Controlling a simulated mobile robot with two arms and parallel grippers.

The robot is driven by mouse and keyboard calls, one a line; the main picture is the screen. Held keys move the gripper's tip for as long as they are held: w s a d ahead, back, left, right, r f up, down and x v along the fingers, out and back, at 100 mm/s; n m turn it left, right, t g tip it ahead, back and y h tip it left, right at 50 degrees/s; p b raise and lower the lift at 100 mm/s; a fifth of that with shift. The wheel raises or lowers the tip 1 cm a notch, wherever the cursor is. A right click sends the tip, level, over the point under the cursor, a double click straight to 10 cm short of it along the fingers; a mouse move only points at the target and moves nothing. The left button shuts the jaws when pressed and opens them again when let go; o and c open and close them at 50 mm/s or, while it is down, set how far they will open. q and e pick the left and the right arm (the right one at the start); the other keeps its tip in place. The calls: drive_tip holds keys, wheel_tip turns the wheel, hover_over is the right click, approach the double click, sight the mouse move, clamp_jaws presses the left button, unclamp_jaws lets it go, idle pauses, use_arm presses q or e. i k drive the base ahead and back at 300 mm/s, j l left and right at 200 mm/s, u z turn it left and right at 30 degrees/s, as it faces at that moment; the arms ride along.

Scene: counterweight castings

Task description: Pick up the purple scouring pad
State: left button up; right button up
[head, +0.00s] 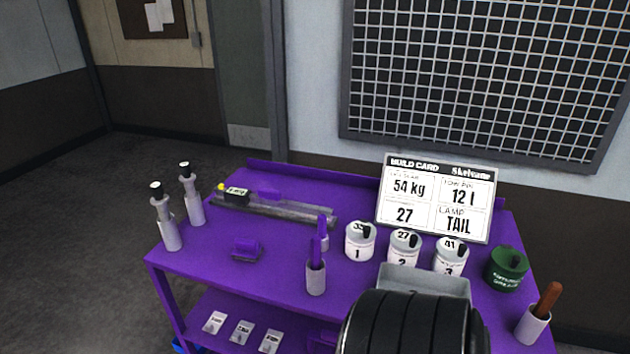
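A small purple block (247,247) with a darker edge lies on the left part of the purple cart top (200,254), near its front edge. It looks like the scouring pad, but it blends into the purple surface and its texture is too small to tell.
Two bottles (168,230) stand at the left end. A white cup (316,278) with a purple handle stands right of the block.

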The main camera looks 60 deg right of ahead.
sight(245, 249)
drive_tip(key=z, duration=1.6)
